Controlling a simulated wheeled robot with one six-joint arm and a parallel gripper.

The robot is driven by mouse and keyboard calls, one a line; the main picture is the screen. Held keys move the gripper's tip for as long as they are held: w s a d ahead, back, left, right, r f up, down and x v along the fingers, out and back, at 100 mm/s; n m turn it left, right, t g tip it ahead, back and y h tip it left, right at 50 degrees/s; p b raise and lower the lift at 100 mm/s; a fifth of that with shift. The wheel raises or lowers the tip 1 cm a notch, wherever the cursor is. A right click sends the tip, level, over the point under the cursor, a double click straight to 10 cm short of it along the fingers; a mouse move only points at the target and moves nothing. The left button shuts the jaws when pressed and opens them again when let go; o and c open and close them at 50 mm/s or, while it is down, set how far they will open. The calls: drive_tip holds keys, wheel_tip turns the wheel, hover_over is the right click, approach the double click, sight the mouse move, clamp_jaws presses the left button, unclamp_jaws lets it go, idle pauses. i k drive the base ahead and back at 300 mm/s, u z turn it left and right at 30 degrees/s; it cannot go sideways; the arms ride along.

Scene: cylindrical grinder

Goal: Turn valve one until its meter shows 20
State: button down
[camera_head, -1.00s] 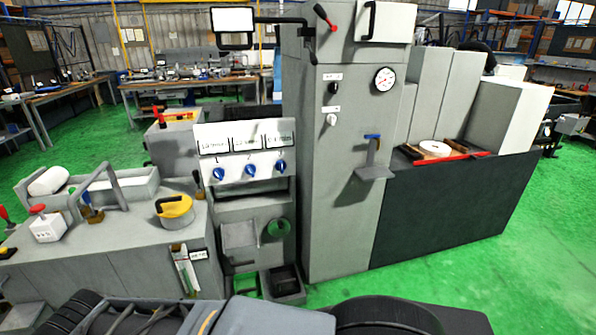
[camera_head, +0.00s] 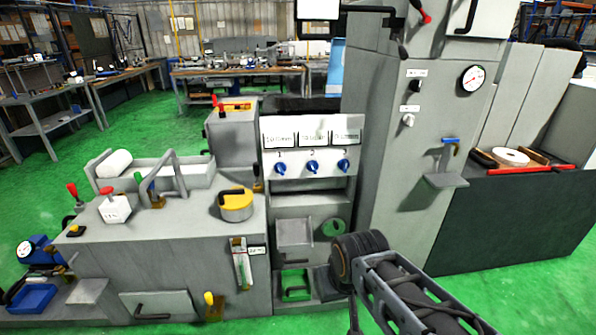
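A white panel (camera_head: 296,160) on the grinder carries three blue valve knobs in a row, under three meter displays. Valve one (camera_head: 280,169) is the leftmost knob, under a small "1". Its meter (camera_head: 280,138) is the left display; the reading is too small to make out. Valve two (camera_head: 312,167) is in the middle and valve three (camera_head: 344,166) at the right. My arm shows at the lower right, below and to the right of the panel, apart from the knobs. My gripper's fingers cannot be made out.
A yellow-topped round pot (camera_head: 236,206) and a white box with a red knob (camera_head: 114,208) stand on the grey bench at left. A tall grey cabinet (camera_head: 412,150) with a gauge (camera_head: 472,78) rises right of the panel. Green floor is free at far left.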

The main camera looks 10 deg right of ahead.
sight(279, 166)
drive_tip(key=u, duration=1.25)
drive_tip(key=i, duration=1.65)
drive_tip(key=z, duration=1.2)
